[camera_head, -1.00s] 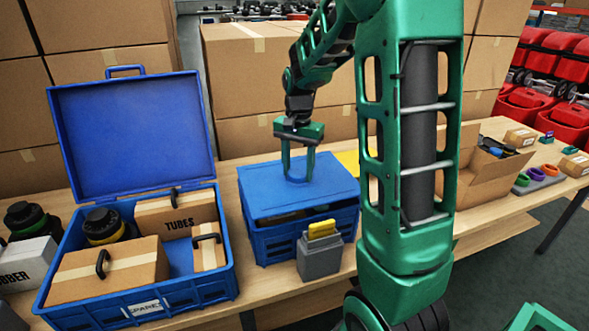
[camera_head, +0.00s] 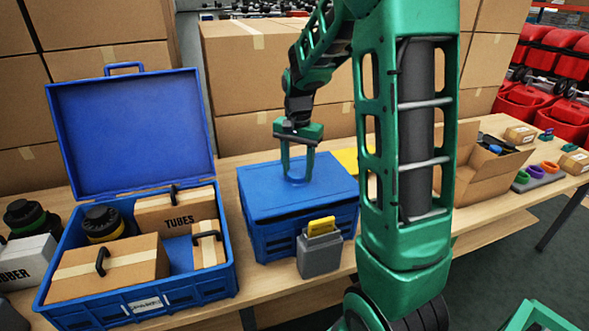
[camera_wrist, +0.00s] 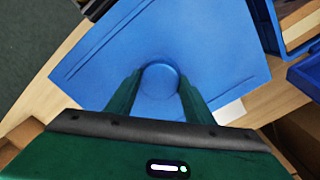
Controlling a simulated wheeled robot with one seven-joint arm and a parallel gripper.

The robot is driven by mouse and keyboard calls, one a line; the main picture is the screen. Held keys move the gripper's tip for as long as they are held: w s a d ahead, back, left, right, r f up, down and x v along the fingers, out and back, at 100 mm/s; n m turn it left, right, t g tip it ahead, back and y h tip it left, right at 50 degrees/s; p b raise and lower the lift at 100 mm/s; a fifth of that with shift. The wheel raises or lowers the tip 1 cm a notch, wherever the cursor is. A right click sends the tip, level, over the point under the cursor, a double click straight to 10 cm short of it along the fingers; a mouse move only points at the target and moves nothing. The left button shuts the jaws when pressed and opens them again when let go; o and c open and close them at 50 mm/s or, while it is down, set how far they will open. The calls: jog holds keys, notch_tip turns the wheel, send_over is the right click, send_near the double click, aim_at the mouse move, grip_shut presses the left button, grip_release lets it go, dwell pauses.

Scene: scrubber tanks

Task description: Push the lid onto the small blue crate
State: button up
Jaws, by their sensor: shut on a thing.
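The small blue crate (camera_head: 283,242) stands on the wooden bench, right of a larger open blue case. Its flat blue lid (camera_head: 262,182) lies over the crate's top, with no clear gap along the front edge. The lid also fills the middle of the wrist view (camera_wrist: 110,65). My green gripper (camera_head: 297,178) points down at the lid. Its fingers stand on either side of the round blue knob (camera_wrist: 160,80) and are shut on it. The crate's inside is hidden under the lid.
The large open blue case (camera_head: 185,293) holds boxes and a dark jar just left of the crate. A grey holder with a yellow block (camera_head: 320,258) stands close in front of the crate. An open cardboard box (camera_head: 477,180) stands to the right.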

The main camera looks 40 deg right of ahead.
jog(key=shift+f, duration=1.15)
dwell(1.5)
jog(key=shift+c, duration=0.6)
jog(key=o, duration=2.2)
jog(key=shift+c, duration=0.2)
jog(key=shift+r, duration=3.55)
